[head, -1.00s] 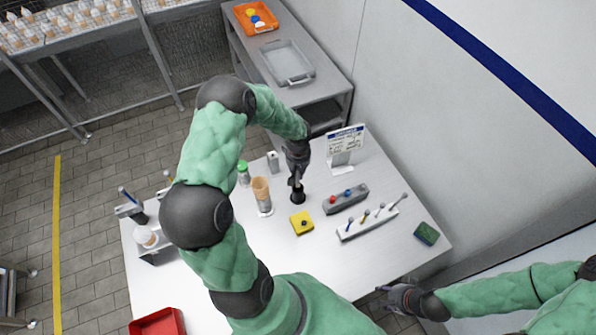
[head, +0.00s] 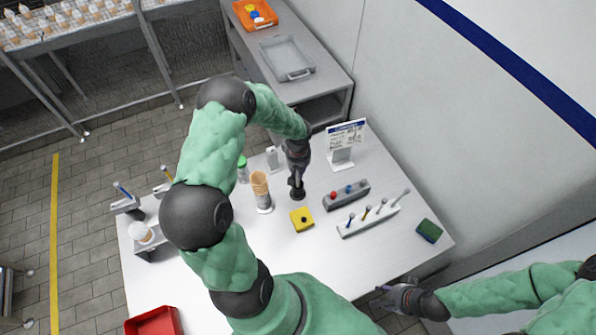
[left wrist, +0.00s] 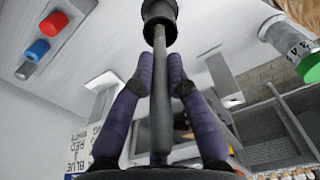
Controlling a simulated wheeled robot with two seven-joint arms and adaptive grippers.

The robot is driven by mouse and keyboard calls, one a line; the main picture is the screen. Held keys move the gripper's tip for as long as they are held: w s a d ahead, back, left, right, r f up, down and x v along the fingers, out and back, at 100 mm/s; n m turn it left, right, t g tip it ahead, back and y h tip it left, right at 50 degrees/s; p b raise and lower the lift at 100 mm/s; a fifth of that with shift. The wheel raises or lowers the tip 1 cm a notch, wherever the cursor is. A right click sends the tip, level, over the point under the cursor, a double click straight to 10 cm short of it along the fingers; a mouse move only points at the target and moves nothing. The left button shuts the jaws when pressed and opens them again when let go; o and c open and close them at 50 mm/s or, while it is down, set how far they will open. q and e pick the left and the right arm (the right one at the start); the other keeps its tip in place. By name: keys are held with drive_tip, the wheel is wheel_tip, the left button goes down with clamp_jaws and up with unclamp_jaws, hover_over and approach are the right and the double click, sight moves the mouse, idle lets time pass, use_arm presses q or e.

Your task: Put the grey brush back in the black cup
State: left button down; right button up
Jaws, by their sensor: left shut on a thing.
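My left gripper (head: 297,172) is above the table, straight over the small black cup (head: 298,194). In the left wrist view its two fingers (left wrist: 160,75) are shut on the grey brush (left wrist: 159,95), gripping its long handle. The brush's far end reaches the black cup (left wrist: 160,18) at the top of that view. It overlaps the cup's opening; how deep it sits inside I cannot tell. My right gripper (head: 392,295) hangs beyond the table's front right edge, away from these things; its fingers are too small to read.
A yellow block (head: 302,220) and a cone stack (head: 261,190) stand close to the cup. A grey box with red and blue knobs (head: 346,195), a white rack of small tools (head: 369,219) and a sign (head: 344,145) are to the right. The table's front middle is clear.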

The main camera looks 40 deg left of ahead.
use_arm(q)
drive_tip(key=shift+s+d+f+b, duration=0.1)
drive_tip(key=shift+d+f+b, duration=0.1)
drive_tip(key=shift+f+b, duration=0.9)
drive_tip(key=c, duration=1.1)
unclamp_jaws()
drive_tip(key=shift+c, duration=0.2)
drive_tip(key=shift+r, duration=0.1)
wheel_tip(320, 180, up, 8)
drive_tip(key=d, duration=0.1)
drive_tip(key=shift+s+r, duration=0.25)
drive_tip(key=shift+s, duration=0.05)
drive_tip(key=shift+r+p, duration=0.15)
drive_tip(key=shift+p, duration=0.15)
